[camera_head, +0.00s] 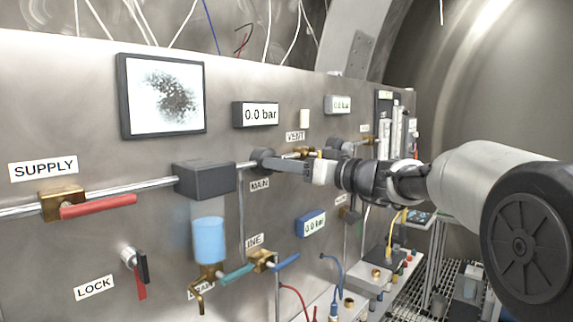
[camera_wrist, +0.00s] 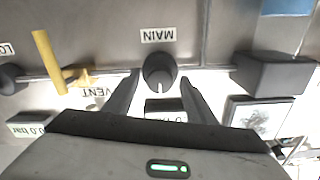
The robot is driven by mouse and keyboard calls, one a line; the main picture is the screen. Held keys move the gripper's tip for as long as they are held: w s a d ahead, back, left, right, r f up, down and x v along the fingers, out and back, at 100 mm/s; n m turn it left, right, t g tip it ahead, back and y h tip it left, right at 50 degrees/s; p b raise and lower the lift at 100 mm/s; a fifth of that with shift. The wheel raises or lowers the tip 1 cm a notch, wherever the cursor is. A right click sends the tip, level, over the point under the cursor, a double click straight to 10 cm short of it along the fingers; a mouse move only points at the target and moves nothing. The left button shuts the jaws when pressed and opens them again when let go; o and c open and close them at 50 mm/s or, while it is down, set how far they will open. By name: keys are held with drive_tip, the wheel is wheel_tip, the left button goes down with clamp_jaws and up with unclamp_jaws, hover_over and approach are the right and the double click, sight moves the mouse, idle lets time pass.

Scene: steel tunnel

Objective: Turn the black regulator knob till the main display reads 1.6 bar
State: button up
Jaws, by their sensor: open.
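The black regulator knob (camera_head: 262,158) sits on the steel panel above the MAIN label. In the wrist view, the knob (camera_wrist: 160,70) shows a pale mark on its rim, and the picture is upside down. My gripper (camera_wrist: 159,80) is open, with one finger on each side of the knob; I cannot tell whether they touch it. In the head view, my gripper (camera_head: 277,163) reaches the knob from the right. The main display (camera_head: 261,114), above the knob, reads 0.0 bar. In the wrist view, this display (camera_wrist: 165,104) is partly hidden by my gripper.
A black block (camera_head: 204,181) on the pipe is left of the knob. The brass VENT valve (camera_head: 302,153) is close to my gripper. A second display (camera_head: 338,104) and a blue display (camera_head: 311,223) also read 0.0 bar. A red SUPPLY handle (camera_head: 98,207) is at left.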

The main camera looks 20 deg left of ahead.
drive_tip(key=c, duration=1)
drive_tip(key=shift+c, duration=0.2)
